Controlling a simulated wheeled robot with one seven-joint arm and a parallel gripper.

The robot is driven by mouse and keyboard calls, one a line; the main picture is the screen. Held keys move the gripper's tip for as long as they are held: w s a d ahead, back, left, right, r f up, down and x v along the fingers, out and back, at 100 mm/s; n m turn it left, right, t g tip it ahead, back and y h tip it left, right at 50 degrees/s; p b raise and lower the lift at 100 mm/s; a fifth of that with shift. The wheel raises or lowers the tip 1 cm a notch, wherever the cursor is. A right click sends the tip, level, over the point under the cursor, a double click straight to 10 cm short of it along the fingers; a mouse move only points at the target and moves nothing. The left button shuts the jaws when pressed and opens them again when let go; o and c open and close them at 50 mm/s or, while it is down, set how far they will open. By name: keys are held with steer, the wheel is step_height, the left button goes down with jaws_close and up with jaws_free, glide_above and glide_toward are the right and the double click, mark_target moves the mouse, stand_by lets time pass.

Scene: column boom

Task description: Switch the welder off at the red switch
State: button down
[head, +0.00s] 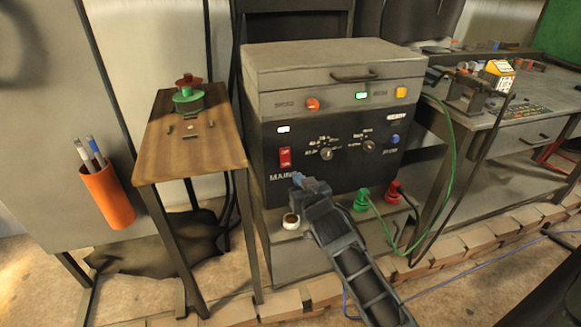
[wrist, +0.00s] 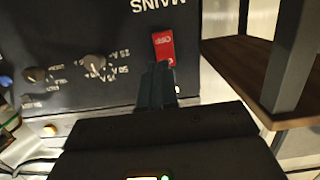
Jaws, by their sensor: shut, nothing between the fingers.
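The welder (head: 375,165) is a grey cabinet with a black front panel. Its red switch (head: 285,157) sits at the panel's left, above the MAINS lettering. In the wrist view the panel appears upside down, with the red switch (wrist: 163,44) at top centre. My gripper (head: 298,180) is just below and right of the switch in the head view, covering part of the lettering. In the wrist view my gripper (wrist: 158,72) is shut and empty, its tips at the switch's lower edge in the picture. I cannot tell whether they touch it.
Green and red cable plugs (head: 362,199) stick out low on the front. A small wooden-topped table (head: 205,150) stands close on the left, a workbench (head: 500,118) on the right.

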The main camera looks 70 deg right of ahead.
mark_target(288, 163)
steer(key=x, duration=0.8)
steer(key=shift+w+d+p, duration=0.1)
steer(key=shift+p, duration=0.3)
steer(key=shift+d, duration=0.1)
